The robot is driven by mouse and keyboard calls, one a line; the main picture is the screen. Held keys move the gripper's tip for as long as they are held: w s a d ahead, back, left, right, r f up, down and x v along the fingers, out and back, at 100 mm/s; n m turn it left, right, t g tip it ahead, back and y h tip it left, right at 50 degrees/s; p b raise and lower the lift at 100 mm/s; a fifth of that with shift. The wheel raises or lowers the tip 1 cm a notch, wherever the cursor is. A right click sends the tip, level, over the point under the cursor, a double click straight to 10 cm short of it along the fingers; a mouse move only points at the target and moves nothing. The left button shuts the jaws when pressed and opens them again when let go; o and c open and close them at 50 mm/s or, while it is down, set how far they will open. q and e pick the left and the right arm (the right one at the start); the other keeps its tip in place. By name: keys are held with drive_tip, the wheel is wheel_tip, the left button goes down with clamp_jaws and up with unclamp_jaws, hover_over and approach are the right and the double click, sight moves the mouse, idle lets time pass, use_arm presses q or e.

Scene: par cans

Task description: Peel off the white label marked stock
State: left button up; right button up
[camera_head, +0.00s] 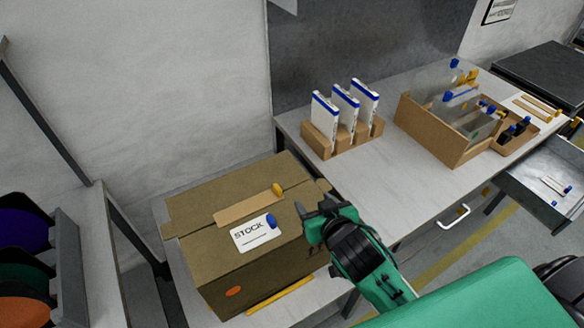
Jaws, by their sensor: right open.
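A white label (252,236) marked STOCK lies on the top of a brown cardboard box (195,245) near its front edge. A blue tab (271,222) sits at the label's right end. A tan strip (245,208) with an orange-yellow end (278,189) lies on the box top behind the label. My right gripper (312,216) is open and empty at the right side of the box, to the right of the label and apart from it. Whether its fingers touch the box cannot be told. My left gripper is not in view.
The box stands on a grey table (180,293). A wooden rack (341,141) with white blue-topped cases and an open cardboard bin (433,136) stand on the bench behind, right. An open drawer (540,180) juts out at the right. Coloured discs (22,225) stand at the left.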

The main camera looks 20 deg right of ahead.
drive_tip(key=w+a+r+n+t+y, duration=0.25)
drive_tip(key=a+r+y, duration=0.25)
drive_tip(key=r, duration=0.4)
drive_tip(key=w+a+r+n+t+y, duration=0.2)
drive_tip(key=w+a+r+t+y, duration=0.25)
drive_tip(key=r, duration=0.45)
drive_tip(key=s+a+r+n+g+y, duration=0.2)
drive_tip(key=s+a+n+g+y, duration=0.1)
drive_tip(key=a+n+g+y, duration=0.3)
drive_tip(key=s+a+r+n+g+y, duration=0.3)
drive_tip(key=a+n+g+y, duration=0.1)
drive_tip(key=n+g+y, duration=0.3)
drive_tip(key=n+g+h, duration=0.3)
drive_tip(key=g+h, duration=0.5)
drive_tip(key=h, duration=1)
approach(273, 218)
use_arm(q)
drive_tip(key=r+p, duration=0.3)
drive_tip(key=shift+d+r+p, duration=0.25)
drive_tip(key=shift+p, duration=0.05)
use_arm(e)
drive_tip(key=shift+m, duration=0.25)
drive_tip(key=x, duration=0.8)
drive_tip(key=shift+a+f, duration=0.2)
drive_tip(key=shift+f, duration=0.1)
